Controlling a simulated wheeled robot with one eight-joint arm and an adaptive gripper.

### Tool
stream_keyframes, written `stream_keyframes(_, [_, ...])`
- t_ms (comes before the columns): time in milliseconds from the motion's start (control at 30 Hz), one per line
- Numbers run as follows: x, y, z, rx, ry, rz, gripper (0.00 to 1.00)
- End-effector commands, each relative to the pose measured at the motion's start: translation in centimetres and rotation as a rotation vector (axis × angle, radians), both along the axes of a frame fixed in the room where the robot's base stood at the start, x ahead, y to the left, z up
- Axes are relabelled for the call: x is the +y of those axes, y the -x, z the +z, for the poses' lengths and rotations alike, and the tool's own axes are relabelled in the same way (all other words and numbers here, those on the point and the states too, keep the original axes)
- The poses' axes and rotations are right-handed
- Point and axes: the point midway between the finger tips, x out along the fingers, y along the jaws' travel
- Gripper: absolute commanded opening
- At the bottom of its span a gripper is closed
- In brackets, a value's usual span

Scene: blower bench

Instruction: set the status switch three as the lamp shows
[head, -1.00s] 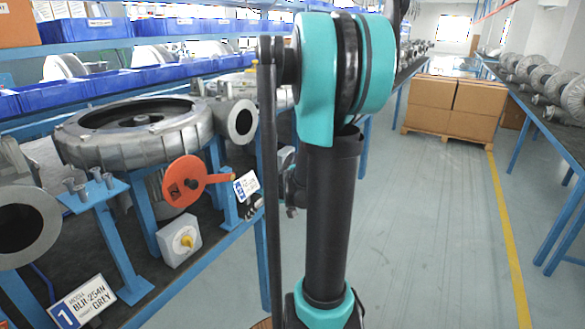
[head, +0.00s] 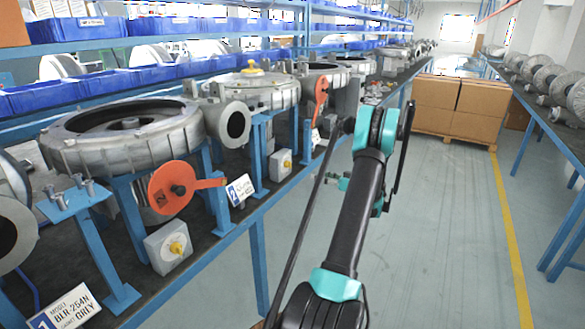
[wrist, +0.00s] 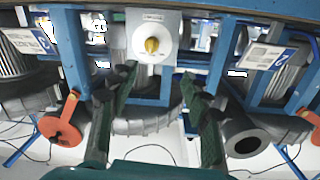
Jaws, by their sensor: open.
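In the wrist view a pale switch plate with a yellow knob (wrist: 152,46) faces me, beyond the fingertips. My gripper (wrist: 159,78) is open and empty, its dark green fingers spread below the knob and apart from it. In the head view my gripper is largely hidden behind my arm. Two grey switch boxes with yellow knobs show there, a near one (head: 168,247) and a farther one (head: 280,165). I cannot read a number three on any switch. A small yellow piece (head: 252,66) tops the second blower; I cannot tell if it is a lamp.
Orange discs with levers stand along the bench, one near (head: 172,188) and one farther (head: 321,90). Placards stand by the stations, including number one (head: 65,310) and number two (head: 240,190). Blue posts border the bench. The aisle floor (head: 440,240) is clear; cartons (head: 450,105) stand behind.

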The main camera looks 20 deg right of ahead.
Motion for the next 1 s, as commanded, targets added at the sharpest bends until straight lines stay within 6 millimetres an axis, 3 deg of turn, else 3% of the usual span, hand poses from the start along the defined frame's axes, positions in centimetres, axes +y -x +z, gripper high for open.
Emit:
stream_keyframes(100, [-1.7,0.3,-0.5,-0.049,0.002,-0.015,0.48])
stream_keyframes(267, [-1.7,-0.3,-0.6,-0.067,0.004,-0.017,0.48])
stream_keyframes(1000, [6.1,-11.6,-0.6,-0.064,0.004,-0.016,0.48])
